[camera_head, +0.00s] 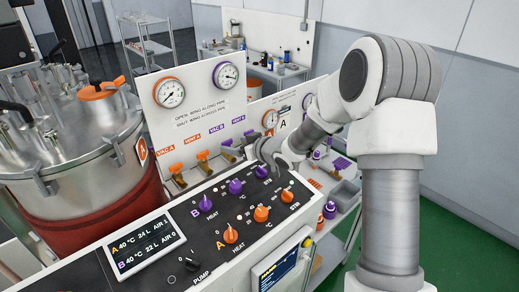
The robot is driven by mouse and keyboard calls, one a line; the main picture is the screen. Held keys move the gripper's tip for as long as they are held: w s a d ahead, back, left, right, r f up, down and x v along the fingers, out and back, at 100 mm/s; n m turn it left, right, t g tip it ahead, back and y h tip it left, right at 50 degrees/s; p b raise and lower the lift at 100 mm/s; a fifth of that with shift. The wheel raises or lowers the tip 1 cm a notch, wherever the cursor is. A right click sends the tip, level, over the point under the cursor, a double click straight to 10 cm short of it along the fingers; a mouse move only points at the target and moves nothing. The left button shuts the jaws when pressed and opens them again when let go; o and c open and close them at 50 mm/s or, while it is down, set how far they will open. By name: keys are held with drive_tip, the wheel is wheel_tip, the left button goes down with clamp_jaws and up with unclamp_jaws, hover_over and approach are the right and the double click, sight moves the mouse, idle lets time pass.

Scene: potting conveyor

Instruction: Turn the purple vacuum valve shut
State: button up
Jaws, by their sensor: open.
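The purple vacuum valve (227,143), under the purple VAC B label, is on the white panel behind the black control console. Its wing is small in the picture, and I cannot tell whether it lies along or across its pipe. A second purple valve (249,134), under the VENT B label, is just to its right. My gripper (266,160) is in front of the panel, to the right of and lower in the picture than the vacuum valve. Its grey fingers are open and appear empty, apart from the valve. The arm hides part of the panel's right side.
Orange valves (203,155) stand left of the purple ones. The console (180,215) below carries purple and orange knobs and a display (144,246). A steel vessel (75,140) with a red band is at left. Two gauges (226,75) top the panel.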

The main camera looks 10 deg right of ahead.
drive_tip(key=v, duration=1.3)
drive_tip(key=shift+s+d, duration=0.2)
drive_tip(key=shift+s, duration=0.1)
drive_tip(key=shift+r, duration=0.2)
drive_tip(key=s+d+r+m+g+h+b, duration=0.1)
drive_tip(key=s+d+r+m+g+h, duration=0.15)
drive_tip(key=s+d+r+h, duration=0.55)
drive_tip(key=s+a+f+m+g+b, duration=0.1)
drive_tip(key=s+a+m, duration=0.1)
drive_tip(key=s, duration=0.8)
drive_tip(key=s+a+f+m+g+b, duration=0.1)
drive_tip(key=s+f+m+g, duration=0.1)
drive_tip(key=s, duration=0.8)
drive_tip(key=shift+s+a+f, duration=0.2)
drive_tip(key=shift+a, duration=0.2)
